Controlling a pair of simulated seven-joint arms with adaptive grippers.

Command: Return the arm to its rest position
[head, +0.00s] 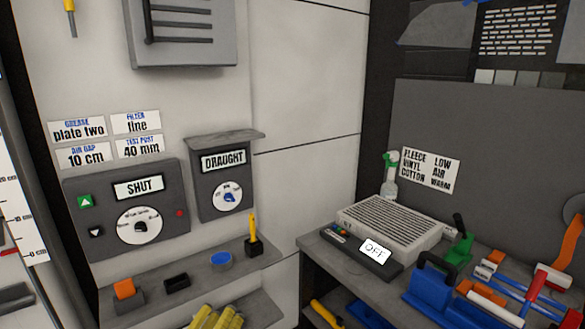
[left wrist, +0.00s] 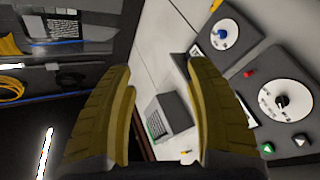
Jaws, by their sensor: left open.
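The yellow fingertips of my left gripper (head: 217,317) show at the bottom edge of the head view, in front of the wall shelf. In the left wrist view its two fingers (left wrist: 160,72) stand wide apart with nothing between them. The rest of my left arm is out of the head view. The wall panels with dials lie beyond the fingers: the SHUT panel (head: 165,235) and the DRAUGHT panel (head: 211,190). My right gripper does not show.
A wall shelf (head: 150,300) holds an orange block, a black block, a blue disc and a yellow-handled tool. At right a bench carries a grilled unit (head: 392,226) marked OFF, a spray bottle (head: 389,180) and a blue tool holder (head: 432,282). A louvred box (head: 185,30) hangs above.

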